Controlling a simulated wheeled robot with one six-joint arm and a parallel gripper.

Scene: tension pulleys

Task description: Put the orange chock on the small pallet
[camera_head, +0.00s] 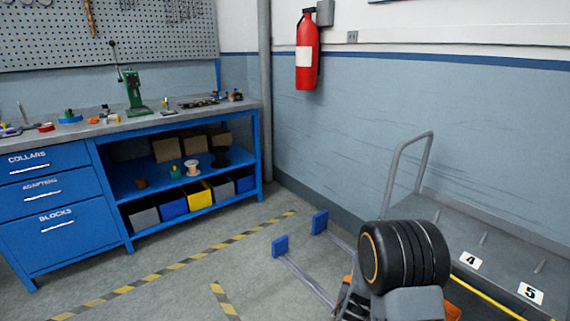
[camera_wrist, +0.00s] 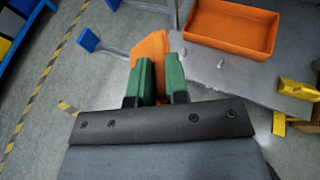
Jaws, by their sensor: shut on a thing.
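The orange chock (camera_wrist: 150,45) is in the wrist view, between the green fingertips of my gripper (camera_wrist: 159,66). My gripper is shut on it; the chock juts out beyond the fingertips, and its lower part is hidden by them. The chock is above the floor and close to the left edge of a grey surface; I cannot tell whether it touches anything. In the head view I cannot make out the chock or the fingertips for sure behind my arm. I cannot identify the small pallet in either view.
An orange tray (camera_wrist: 232,44) lies on the grey surface (camera_wrist: 222,75), with a yellow piece (camera_wrist: 297,92) at right. In the head view, a numbered grey rack (camera_head: 500,262) with a rail stands at right. Blue-ended bars (camera_head: 280,245) reach over the floor. A blue workbench (camera_head: 110,190) stands left.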

